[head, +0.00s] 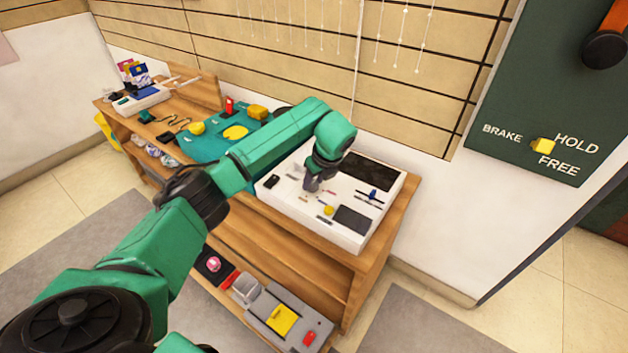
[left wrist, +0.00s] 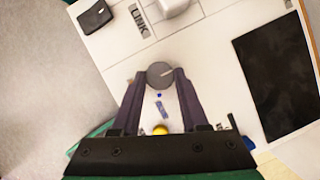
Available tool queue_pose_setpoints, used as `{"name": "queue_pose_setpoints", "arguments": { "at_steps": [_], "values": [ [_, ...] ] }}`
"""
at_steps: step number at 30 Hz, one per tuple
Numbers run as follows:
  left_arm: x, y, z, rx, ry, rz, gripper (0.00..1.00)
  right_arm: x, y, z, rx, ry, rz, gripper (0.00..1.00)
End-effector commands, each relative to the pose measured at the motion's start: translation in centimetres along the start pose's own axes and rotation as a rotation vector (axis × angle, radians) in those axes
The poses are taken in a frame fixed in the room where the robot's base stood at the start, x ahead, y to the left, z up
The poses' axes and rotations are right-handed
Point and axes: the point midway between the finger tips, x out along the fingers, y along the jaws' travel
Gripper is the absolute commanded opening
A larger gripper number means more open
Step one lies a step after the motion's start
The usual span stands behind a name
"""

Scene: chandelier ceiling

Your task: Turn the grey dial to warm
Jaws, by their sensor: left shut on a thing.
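The grey dial (left wrist: 160,75) is a round knob with a pale pointer line, on a white panel (left wrist: 215,50). In the left wrist view my left gripper (left wrist: 161,76) has one dark finger on each side of it, shut on it. A small blue mark (left wrist: 158,95) and a blue label (left wrist: 164,110) lie just below the dial; the label is too small to read. In the head view my left gripper (head: 312,183) reaches down onto the white panel (head: 290,208) and hides the dial. My right gripper is not in view.
The panel also bears a yellow button (head: 328,210), a blue-handled control (head: 373,195) and dark rectangles. It stands on a wooden bench (head: 385,235) against the wall. A teal mat (head: 205,148) with yellow items lies to the left. A green wall board (head: 520,100) is at right.

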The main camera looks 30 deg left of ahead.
Motion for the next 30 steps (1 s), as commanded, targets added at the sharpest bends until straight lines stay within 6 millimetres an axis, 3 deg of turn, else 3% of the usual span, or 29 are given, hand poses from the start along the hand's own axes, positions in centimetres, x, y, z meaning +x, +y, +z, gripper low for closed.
{"name": "queue_pose_setpoints", "arguments": {
  "at_steps": [5,6,8,17,20,23,30],
  "values": [
    [-0.1,0.0,0.1,-0.004,-0.001,-0.002,0.00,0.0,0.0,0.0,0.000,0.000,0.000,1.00],
    [-0.1,0.0,0.1,-0.003,-0.001,-0.002,0.55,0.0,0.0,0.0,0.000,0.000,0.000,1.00],
    [-0.1,0.0,0.1,-0.003,-0.001,-0.002,0.74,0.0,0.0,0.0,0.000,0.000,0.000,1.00],
    [-0.1,0.0,0.0,-0.001,0.000,-0.001,0.74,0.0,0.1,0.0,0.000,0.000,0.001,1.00],
    [-0.9,-0.1,0.1,-0.001,-0.001,-0.004,0.74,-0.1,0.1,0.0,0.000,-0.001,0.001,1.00],
    [-3.0,-0.1,0.2,-0.002,-0.003,-0.005,0.74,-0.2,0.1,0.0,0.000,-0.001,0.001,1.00],
    [-10.2,-0.1,0.1,-0.001,-0.003,-0.007,0.74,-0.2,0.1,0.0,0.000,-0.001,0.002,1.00]
  ]
}}
